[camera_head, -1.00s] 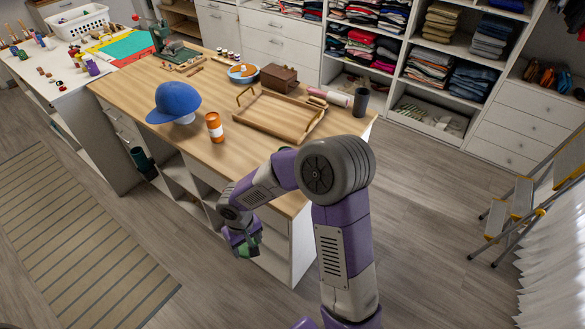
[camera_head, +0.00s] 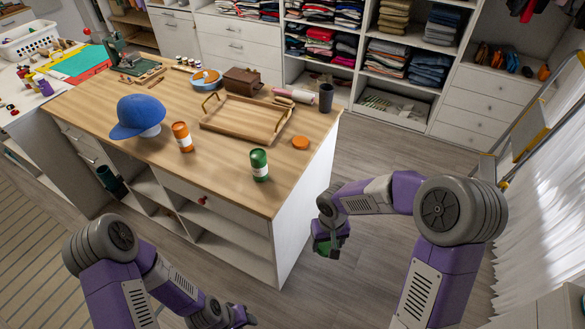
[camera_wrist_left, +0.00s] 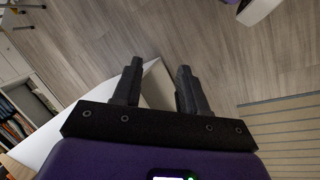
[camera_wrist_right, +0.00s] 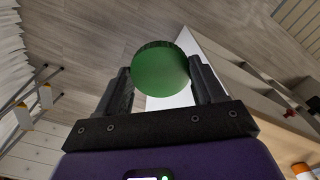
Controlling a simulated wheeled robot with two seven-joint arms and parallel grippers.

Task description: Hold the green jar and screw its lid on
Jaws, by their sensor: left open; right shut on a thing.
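The green jar (camera_head: 259,165) stands upright on the wooden tabletop near its front edge. It has a white band, and I cannot make out its top clearly. My right gripper (camera_head: 332,244) is off the counter's right side, below tabletop height, shut on a round green lid (camera_wrist_right: 160,68). The lid lies between its fingers in the right wrist view. My left gripper (camera_head: 238,317) is low at the bottom of the head view, partly cut off and away from the jar. In the left wrist view its fingers (camera_wrist_left: 158,80) are apart with nothing between them.
The wooden counter (camera_head: 225,190) also holds an orange jar (camera_head: 181,137), a loose orange lid (camera_head: 300,142), a blue cap (camera_head: 138,116), a wooden tray (camera_head: 243,136) and a dark cup (camera_head: 326,98). A stepladder (camera_head: 540,115) stands at right. Floor right of the counter is clear.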

